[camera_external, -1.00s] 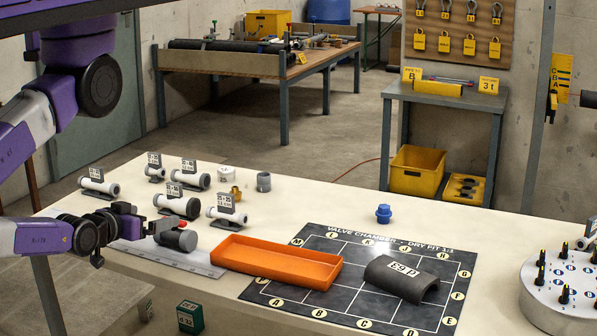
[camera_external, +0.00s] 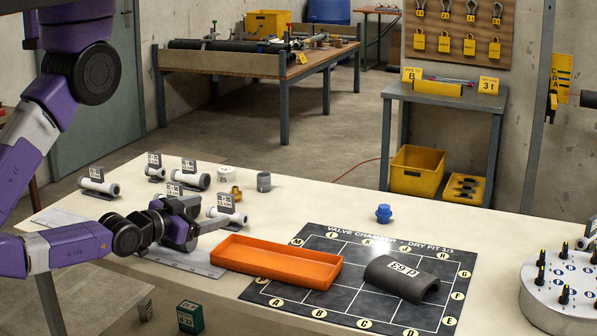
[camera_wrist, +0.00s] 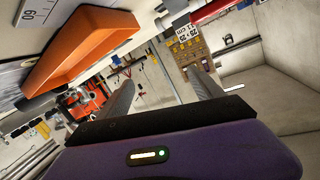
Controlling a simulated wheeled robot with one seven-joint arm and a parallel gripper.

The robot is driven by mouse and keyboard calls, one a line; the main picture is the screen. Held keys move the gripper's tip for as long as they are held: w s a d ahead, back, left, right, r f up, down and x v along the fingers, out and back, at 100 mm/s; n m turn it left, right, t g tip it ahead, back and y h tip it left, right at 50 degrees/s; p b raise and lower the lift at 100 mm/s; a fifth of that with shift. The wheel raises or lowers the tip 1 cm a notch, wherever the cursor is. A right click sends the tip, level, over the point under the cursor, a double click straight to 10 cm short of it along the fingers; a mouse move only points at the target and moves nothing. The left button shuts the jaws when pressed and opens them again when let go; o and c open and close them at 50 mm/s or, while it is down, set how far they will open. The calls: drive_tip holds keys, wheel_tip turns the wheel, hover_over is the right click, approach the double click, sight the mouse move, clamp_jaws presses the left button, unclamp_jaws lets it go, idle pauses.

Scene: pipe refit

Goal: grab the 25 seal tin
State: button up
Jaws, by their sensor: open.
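The 25 seal tin (camera_external: 225,175) is a small white round tin marked 25. It stands upright at the back left of the cream bench (camera_external: 310,200), behind a brass fitting (camera_external: 236,193). My gripper (camera_external: 190,222) is open over the front left of the bench, nearer the camera than the tin and clearly apart from it. In the wrist view the two grey fingers stand apart (camera_wrist: 163,85) with nothing seen between them. I cannot make out the tin in the wrist view.
Several white tagged pipe pieces (camera_external: 98,182) stand left of the tin. A grey coupling (camera_external: 264,182) is to its right. A blue plug (camera_external: 383,213) stands behind the mat.

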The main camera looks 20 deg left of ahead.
drive_tip(key=w+a+r+m+y+p, duration=0.1)
drive_tip(key=w+r+m+p, duration=0.15)
drive_tip(key=w, duration=0.75)
drive_tip(key=w+a+r+m+y+p, duration=0.1)
drive_tip(key=w+m+y+p, duration=0.2)
drive_tip(key=w, duration=0.8)
drive_tip(key=m+g+y, duration=0.5)
drive_tip(key=m+y, duration=0.5)
drive_tip(key=m, duration=0.2)
hover_over(229, 171)
drive_tip(key=s, duration=0.3)
wheel_tip(229, 171, down, 4)
drive_tip(key=d+f+g+b, duration=0.1)
drive_tip(key=d+f+m+g+b, duration=0.1)
drive_tip(key=d+f+b, duration=0.1)
drive_tip(key=s+d+f+g+b, duration=0.1)
drive_tip(key=f, duration=0.1)
drive_tip(key=shift+d+f+y, duration=0.1)
drive_tip(key=shift+d+y, duration=0.2)
drive_tip(key=shift+d, duration=0.05)
drive_tip(key=shift+d+m+g+b, duration=0.15)
drive_tip(key=shift+m+g+b, duration=0.1)
drive_tip(key=shift+g+b, duration=0.1)
drive_tip(key=shift+x, duration=1)
drive_tip(key=x, duration=0.5)
drive_tip(key=shift+w+f, duration=0.2)
drive_tip(key=shift+w, duration=0.1)
